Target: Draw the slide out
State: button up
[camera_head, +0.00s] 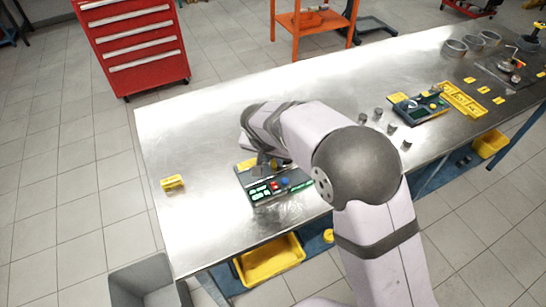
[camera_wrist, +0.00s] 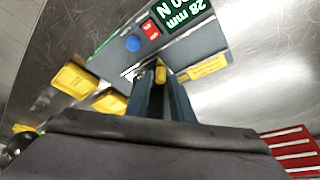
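The measuring station (camera_head: 297,187) is a grey-green block on the bench, with lit green displays, a red button and a blue button. In the wrist view the station (camera_wrist: 190,38) reads "28 mm" on one display. My gripper (camera_wrist: 160,78) points at the station's edge. A small yellow piece (camera_wrist: 160,73), perhaps the slide's grip, sits between its two dark fingertips. I cannot tell whether the fingers press on it. In the head view my gripper (camera_head: 262,165) is at the station's back edge, partly hidden by my arm.
A small yellow label block (camera_head: 172,183) stands to the left. Several grey cylinders (camera_head: 391,128) and a second station with a yellow tray (camera_head: 462,100) lie to the right. Yellow blocks (camera_wrist: 72,79) show in the wrist view.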

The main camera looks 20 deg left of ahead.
grip_shut()
jog(key=s+a+b, duration=0.3)
jog(key=s+a, duration=0.3)
jog(key=shift+s+a, duration=0.3)
grip_release()
jog(key=shift+s+a, duration=0.1)
jog(key=shift+s, duration=0.05)
jog(key=shift+r, duration=0.1)
jog(key=shift+r+b, duration=0.15)
jog(key=shift+b, duration=0.15)
jog(key=b+v, duration=0.1)
jog(key=v, duration=0.6)
jog(key=shift+b, duration=0.4)
